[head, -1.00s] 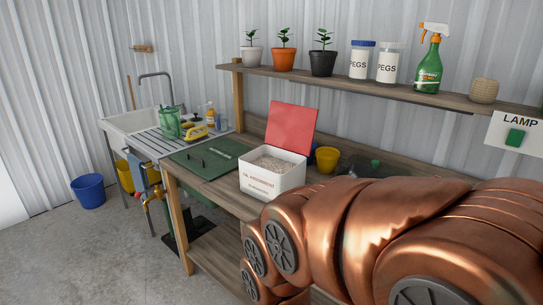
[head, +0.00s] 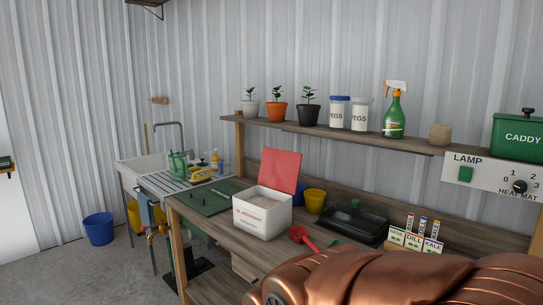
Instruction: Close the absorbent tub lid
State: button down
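The absorbent tub (head: 262,222) is a white box with red lettering on its front, standing on the wooden bench. It holds a grey-beige granular fill. Its red lid (head: 281,170) stands open, raised at the back edge and leaning slightly backward. My copper-coloured arm crosses the lower right of the head view, in front of the bench. My gripper is not in view, so its fingers and their distance to the lid cannot be seen.
A green mat (head: 208,199) lies left of the tub. Yellow pot (head: 315,201), red scoop (head: 302,237), black covered tray (head: 354,221) and seed packets (head: 415,240) stand to the right. A shelf (head: 330,131) with pots and a spray bottle (head: 394,112) runs above.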

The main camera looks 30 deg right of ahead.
aim_at(279, 170)
jog(key=u, duration=0.35)
jog(key=i, duration=2.55)
jog(key=z, duration=1.6)
jog(key=i, duration=0.55)
jog(key=z, duration=0.4)
